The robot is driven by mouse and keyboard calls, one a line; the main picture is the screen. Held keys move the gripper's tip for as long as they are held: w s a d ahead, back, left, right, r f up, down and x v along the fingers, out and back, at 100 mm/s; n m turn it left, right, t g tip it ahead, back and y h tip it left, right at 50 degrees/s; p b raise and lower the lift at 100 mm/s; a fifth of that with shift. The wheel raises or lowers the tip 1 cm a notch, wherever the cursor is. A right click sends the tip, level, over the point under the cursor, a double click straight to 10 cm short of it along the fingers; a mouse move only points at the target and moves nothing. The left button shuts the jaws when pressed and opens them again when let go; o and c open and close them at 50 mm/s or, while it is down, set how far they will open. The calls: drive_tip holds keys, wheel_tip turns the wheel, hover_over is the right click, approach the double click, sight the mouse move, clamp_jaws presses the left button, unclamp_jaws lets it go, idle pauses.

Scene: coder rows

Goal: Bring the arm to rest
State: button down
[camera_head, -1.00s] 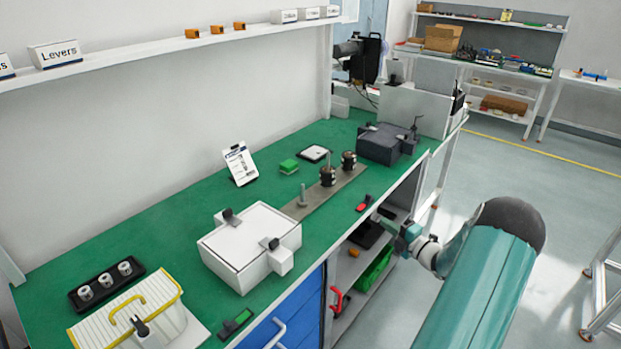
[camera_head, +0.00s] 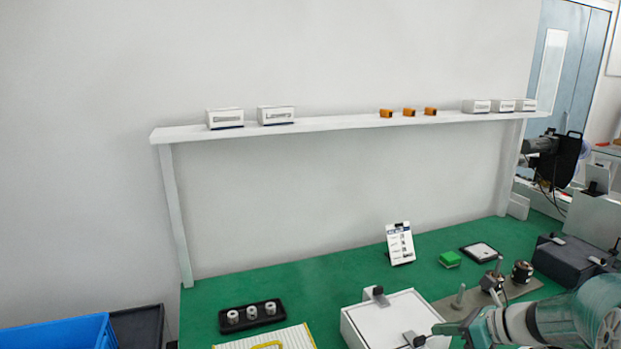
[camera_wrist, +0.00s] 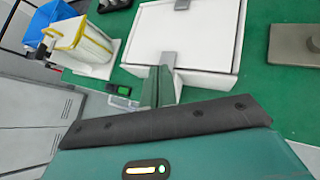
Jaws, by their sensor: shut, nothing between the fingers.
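My teal arm reaches in from the lower right of the head view. My gripper (camera_head: 447,329) is at its end, in front of the right side of the white box (camera_head: 385,313) on the green bench (camera_head: 300,268). In the wrist view my gripper (camera_wrist: 157,88) is shut, its fingers together with nothing between them. They point toward the near side of the white box (camera_wrist: 190,35). I cannot tell whether they touch it.
A black tray with several metal cylinders (camera_head: 251,316) and a yellow-edged basket (camera_head: 270,340) stand at the left. A metal plate (camera_head: 440,308) and a dark box (camera_head: 566,262) are at the right. A shelf (camera_head: 340,123) runs above the bench.

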drive_tip(key=s+a+r+n+g+h, duration=0.4)
drive_tip(key=s+a+n, duration=0.4)
drive_tip(key=a+n, duration=0.4)
drive_tip(key=s+a+r+n+t+h, duration=0.1)
drive_tip(key=s+a+r+n+h, duration=0.1)
drive_tip(key=s+n, duration=0.4)
drive_tip(key=s+a+r+n+t+h, duration=0.1)
drive_tip(key=s+a+r+n+h, duration=0.1)
drive_tip(key=s+n, duration=0.4)
drive_tip(key=shift+s+a+r+n, duration=0.2)
drive_tip(key=shift+r+n, duration=0.6)
drive_tip(key=shift+n, duration=1.8)
